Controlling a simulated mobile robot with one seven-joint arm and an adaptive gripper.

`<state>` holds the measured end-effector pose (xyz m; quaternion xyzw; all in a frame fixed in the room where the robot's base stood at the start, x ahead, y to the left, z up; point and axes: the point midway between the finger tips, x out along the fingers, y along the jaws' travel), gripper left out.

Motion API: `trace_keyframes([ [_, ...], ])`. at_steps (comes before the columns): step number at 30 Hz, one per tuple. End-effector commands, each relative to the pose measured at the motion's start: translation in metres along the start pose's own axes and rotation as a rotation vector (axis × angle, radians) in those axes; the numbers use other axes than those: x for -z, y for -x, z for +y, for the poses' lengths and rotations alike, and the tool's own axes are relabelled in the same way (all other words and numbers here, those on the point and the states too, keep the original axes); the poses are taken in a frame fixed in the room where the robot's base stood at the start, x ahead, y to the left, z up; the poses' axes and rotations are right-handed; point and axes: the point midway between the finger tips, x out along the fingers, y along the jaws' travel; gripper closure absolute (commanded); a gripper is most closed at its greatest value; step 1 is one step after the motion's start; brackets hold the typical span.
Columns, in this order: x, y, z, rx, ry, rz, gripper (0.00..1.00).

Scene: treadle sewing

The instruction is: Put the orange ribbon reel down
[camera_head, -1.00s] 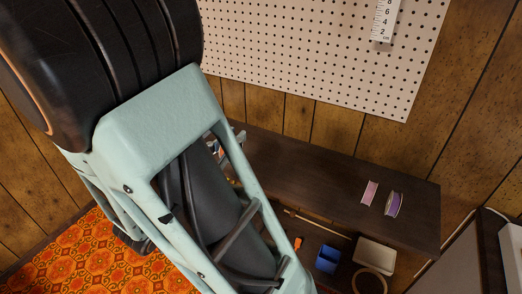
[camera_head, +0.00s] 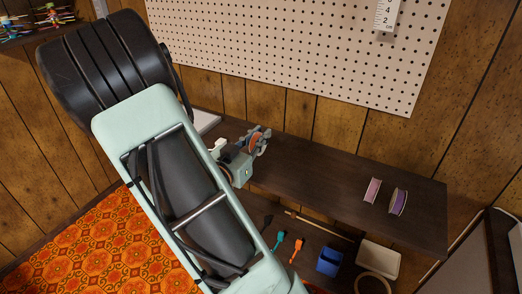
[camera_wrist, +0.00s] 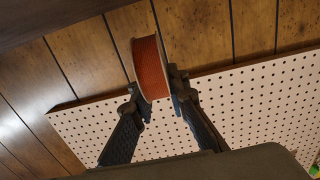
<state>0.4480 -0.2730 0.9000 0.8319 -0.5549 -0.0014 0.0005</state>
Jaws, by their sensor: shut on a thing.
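The orange ribbon reel (camera_wrist: 150,68) has a red-orange wound band between pale flanges. In the wrist view it sits between the two dark fingers of my gripper (camera_wrist: 158,100), which is shut on it. I cannot tell the gap between reel and shelf.
A pink reel (camera_head: 372,190) and a purple reel (camera_head: 398,202) stand towards the shelf's right end. The shelf between them and my gripper is clear. A pegboard (camera_head: 290,50) hangs behind. Below are a blue container (camera_head: 328,261) and a pale tray (camera_head: 378,259).

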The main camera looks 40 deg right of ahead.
Motion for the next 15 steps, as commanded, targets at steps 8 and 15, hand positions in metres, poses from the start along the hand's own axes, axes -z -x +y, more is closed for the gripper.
trace_keyframes([
  [8, -0.024, -0.012, -0.001, 0.0, 0.003, 0.0, 1.0],
  [15, -0.044, -0.011, -0.001, 0.001, 0.0, 0.0, 1.0],
])
